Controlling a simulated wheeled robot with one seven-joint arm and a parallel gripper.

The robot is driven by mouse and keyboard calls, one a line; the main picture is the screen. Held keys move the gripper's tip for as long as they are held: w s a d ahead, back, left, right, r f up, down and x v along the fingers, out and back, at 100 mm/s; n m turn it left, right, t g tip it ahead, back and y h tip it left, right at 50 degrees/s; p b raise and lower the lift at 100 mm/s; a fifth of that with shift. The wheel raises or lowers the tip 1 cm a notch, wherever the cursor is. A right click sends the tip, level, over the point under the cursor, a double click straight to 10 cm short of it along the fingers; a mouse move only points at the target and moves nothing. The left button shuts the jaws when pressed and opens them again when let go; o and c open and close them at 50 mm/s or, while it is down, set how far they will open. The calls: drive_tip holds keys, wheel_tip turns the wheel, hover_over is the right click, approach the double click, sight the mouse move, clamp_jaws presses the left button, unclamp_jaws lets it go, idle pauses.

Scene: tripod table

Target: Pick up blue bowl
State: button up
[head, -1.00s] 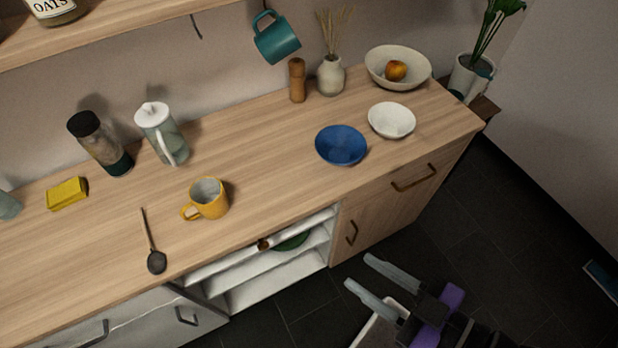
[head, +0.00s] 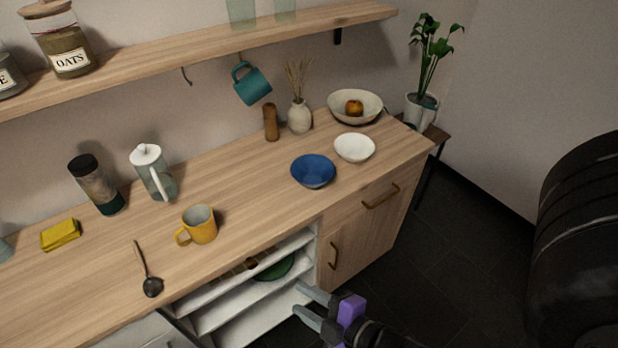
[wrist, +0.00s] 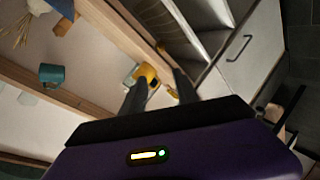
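The blue bowl (head: 313,171) stands upright and looks empty on the wooden counter (head: 240,195), toward its right end in the head view. My gripper (head: 302,299) is in front of the counter and below its top, near the open shelves, apart from the bowl. Its two grey fingers are spread with nothing between them. The wrist view also shows my gripper (wrist: 160,95) with the fingers apart. A blue piece at that view's top edge (wrist: 62,5) may be the bowl, but I cannot tell.
A white bowl (head: 355,148) stands close to the blue bowl's right. Behind are a cream bowl (head: 337,103) with an orange fruit, a vase (head: 299,118) and a wooden mill (head: 271,122). A yellow mug (head: 199,225) stands left. A wall shelf (head: 200,50) overhangs the counter's back.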

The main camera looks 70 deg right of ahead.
drive_tip(key=w+d+f+n+g+h, duration=0.1)
drive_tip(key=w+d+f+n+h, duration=0.1)
drive_tip(key=w+d+h, duration=0.3)
drive_tip(key=n+g+h+p, duration=0.1)
drive_tip(key=n+g+h, duration=0.4)
drive_tip(key=g, duration=0.2)
approach(331, 171)
drive_tip(key=shift+w+d+r, duration=0.1)
drive_tip(key=shift+w+d, duration=0.15)
drive_tip(key=shift+w, duration=0.05)
drive_tip(key=shift+p+x, duration=0.3)
drive_tip(key=shift+x, duration=0.9)
drive_tip(key=shift+p+x, duration=0.4)
drive_tip(key=shift+x, duration=2.25)
drive_tip(key=shift+s, duration=0.1)
clamp_jaws()
